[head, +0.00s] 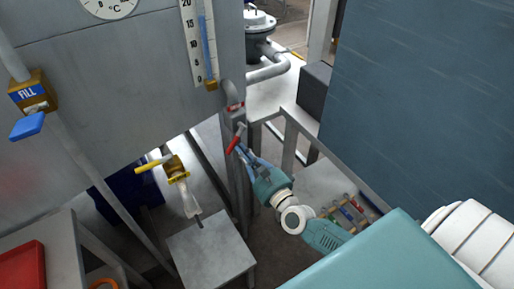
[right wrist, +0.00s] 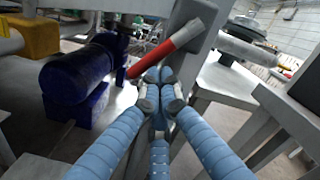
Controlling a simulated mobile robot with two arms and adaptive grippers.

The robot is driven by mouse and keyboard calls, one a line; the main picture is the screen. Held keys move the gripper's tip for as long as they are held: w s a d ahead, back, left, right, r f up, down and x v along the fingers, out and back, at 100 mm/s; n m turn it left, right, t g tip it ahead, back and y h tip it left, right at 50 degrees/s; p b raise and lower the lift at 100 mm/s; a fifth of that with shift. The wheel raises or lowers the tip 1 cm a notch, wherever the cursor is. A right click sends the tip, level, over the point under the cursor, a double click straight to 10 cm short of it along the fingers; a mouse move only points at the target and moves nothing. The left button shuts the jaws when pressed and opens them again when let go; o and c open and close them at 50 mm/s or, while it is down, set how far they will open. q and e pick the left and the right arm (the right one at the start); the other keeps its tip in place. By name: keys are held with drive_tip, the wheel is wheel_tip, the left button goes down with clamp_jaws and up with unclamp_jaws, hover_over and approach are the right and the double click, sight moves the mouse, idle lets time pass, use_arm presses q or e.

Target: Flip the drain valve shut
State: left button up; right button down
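A valve with a red lever (head: 236,138) sits on the pipe at the tank's right edge; the lever slants down to the left. It also shows as a red and white lever in the right wrist view (right wrist: 168,47). A valve with a yellow lever (head: 148,165) and brass body hangs under the tank. No drain label is readable on either. My right gripper (head: 240,150) is just below the red lever. Its blue fingers come together at the tips (right wrist: 160,88) with nothing seen between them; I cannot tell whether they touch the lever. My left gripper is out of view.
A FILL valve with a blue handle (head: 27,126) is at the left. The grey tank (head: 130,85) carries a level gauge (head: 200,45). A metal stand (head: 210,252) is below the yellow valve. A blue motor-like unit (right wrist: 75,80) lies beyond my fingers. Frame posts stand close beside the gripper.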

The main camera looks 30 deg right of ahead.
sight(231, 146)
drive_tip(key=a+m, duration=0.1)
drive_tip(key=r+m, duration=0.1)
drive_tip(key=m, duration=0.1)
drive_tip(key=a+m, duration=0.1)
drive_tip(key=shift+a+r+m+b, duration=0.3)
drive_tip(key=shift+m+b, duration=0.1)
drive_tip(key=shift+a+r+m+h, duration=0.1)
drive_tip(key=shift+a+r+m, duration=0.3)
drive_tip(key=shift+m, duration=0.45)
drive_tip(key=shift+a+r+m+h, duration=0.15)
drive_tip(key=shift+r+m, duration=0.3)
drive_tip(key=shift+m, duration=0.45)
drive_tip(key=shift+a+r+m+h, duration=0.1)
drive_tip(key=shift+a+r+m, duration=0.3)
drive_tip(key=shift+m, duration=0.45)
drive_tip(key=shift+r, duration=0.1)
drive_tip(key=shift+d, duration=0.1)
drive_tip(key=shift+s+f, duration=0.2)
drive_tip(key=shift+s, duration=0.3)
drive_tip(key=s, duration=1.1)
drive_tip(key=shift+f, duration=0.2)
drive_tip(key=shift+d+f, duration=0.1)
